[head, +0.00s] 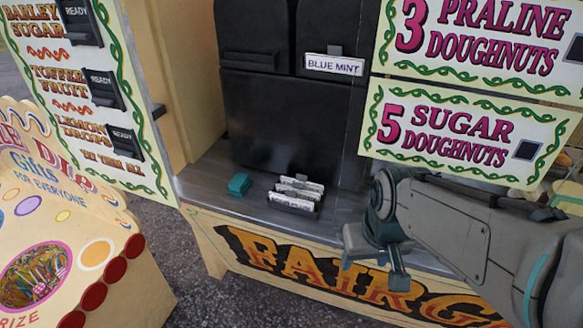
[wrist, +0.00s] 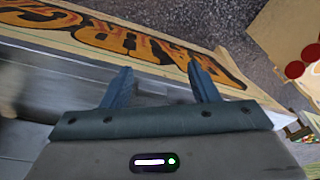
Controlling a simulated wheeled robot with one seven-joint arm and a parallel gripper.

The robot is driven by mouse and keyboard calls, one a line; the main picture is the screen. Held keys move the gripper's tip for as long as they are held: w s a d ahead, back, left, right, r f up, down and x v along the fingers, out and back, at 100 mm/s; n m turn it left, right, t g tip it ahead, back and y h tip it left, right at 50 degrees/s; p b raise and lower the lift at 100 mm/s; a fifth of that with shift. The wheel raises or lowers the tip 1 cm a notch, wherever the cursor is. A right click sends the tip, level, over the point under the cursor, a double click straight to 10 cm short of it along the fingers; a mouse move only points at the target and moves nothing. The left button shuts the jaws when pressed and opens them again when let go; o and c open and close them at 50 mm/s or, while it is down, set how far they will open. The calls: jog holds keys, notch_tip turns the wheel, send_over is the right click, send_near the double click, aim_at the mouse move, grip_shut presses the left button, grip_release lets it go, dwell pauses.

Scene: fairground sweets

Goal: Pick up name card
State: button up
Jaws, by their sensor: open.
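Several white name cards (head: 294,196) stand in a short row, in what looks like a dark holder, on the grey counter in the head view. Another name card reading "BLUE MINT" (head: 334,65) is fixed on the black cabinet above the counter. My gripper (head: 372,272) is open and empty, in front of the counter's front board, to the right of the row of cards and lower in the picture. In the wrist view my gripper (wrist: 160,85) shows two spread fingers with nothing between them; no name card is visible there.
A small teal object (head: 239,184) lies on the counter (head: 210,180) left of the cards. The black cabinet (head: 285,120) stands behind. A price sign (head: 465,135) hangs at right above my arm. A lucky-dip stand (head: 75,240) is at lower left.

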jog(key=w+a+f+n+g+p, duration=0.2)
jog(key=w+a+f+n+p, duration=0.15)
jog(key=a+f+n, duration=0.2)
jog(key=n+t+h+p, duration=0.5)
jog(key=n+t+p, duration=0.7)
jog(key=n, duration=1.3)
send_near(290, 193)
jog(key=w+b, duration=0.1)
jog(key=w+d+f+b, duration=0.1)
jog(key=b, duration=0.1)
jog(key=w+b, duration=0.1)
jog(key=b, duration=0.1)
jog(key=shift+d+f+t, duration=0.25)
jog(key=shift+d+t, duration=0.05)
jog(key=b+x, duration=0.3)
jog(key=x, duration=0.1)
jog(key=shift+a+f, duration=0.15)
jog(key=shift+f, duration=0.1)
jog(key=shift+w+d+f, duration=0.1)
jog(key=shift+w+d, duration=0.1)
jog(key=shift+w, duration=0.3)
